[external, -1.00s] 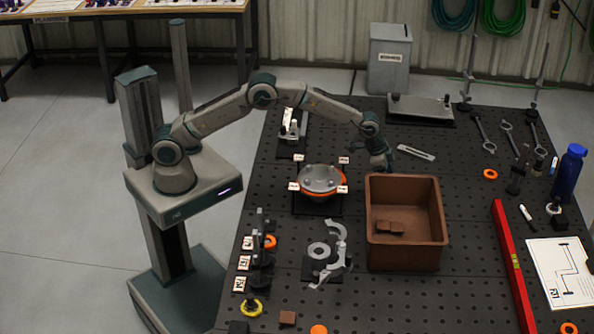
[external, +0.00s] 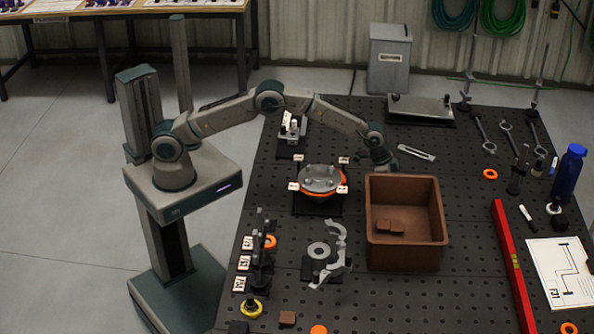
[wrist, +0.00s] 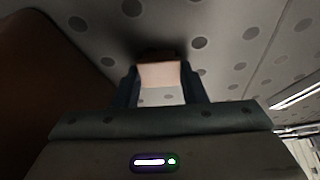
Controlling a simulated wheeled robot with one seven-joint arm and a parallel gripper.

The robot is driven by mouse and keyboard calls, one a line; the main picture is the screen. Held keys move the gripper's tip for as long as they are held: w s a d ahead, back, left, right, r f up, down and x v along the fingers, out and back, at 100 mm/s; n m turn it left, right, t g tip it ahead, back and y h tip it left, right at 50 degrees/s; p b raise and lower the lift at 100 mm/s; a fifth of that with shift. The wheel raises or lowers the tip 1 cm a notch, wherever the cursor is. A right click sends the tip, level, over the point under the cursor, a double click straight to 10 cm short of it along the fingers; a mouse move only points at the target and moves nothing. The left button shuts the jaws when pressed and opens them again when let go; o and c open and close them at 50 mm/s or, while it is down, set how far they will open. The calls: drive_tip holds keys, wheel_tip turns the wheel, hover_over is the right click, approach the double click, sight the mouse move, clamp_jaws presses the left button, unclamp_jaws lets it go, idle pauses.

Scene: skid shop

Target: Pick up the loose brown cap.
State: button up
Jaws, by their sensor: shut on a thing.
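My gripper (external: 381,166) is low over the perforated bench, just beyond the far left corner of the brown bin (external: 407,258). In the wrist view my gripper (wrist: 160,84) has its two dark fingers on either side of a small block-like piece, the brown cap (wrist: 159,74), and is shut on it. Its near face looks pale in the light and its far edge dark brown. A dark shadow lies on the bench right behind it; I cannot tell whether it touches the bench. In the external view the cap is hidden by my gripper and the bin.
The bin holds brown pieces (external: 390,227) and its wall is close on the left in the wrist view (wrist: 45,75). A round fixture with an orange ring (external: 320,182) stands left of my gripper. A grey slotted bar (external: 416,152) lies to the right.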

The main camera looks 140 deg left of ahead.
wheel_tip(320, 180, up, 11)
drive_tip(key=w+b, duration=0.1)
drive_tip(key=b, duration=0.1)
drive_tip(key=w+d+r+p, duration=0.2)
drive_tip(key=w+d, duration=0.5)
drive_tip(key=w, duration=0.4)
drive_tip(key=shift+w+d+r+n+p, duration=0.3)
drive_tip(key=shift+r+n+p, duration=0.1)
drive_tip(key=shift+p, duration=0.25)
drive_tip(key=shift+w+d, duration=0.1)
drive_tip(key=shift+d, duration=0.05)
drive_tip(key=shift+w+d+f, duration=0.1)
drive_tip(key=shift+w+f, duration=0.05)
drive_tip(key=shift+w+d, duration=0.25)
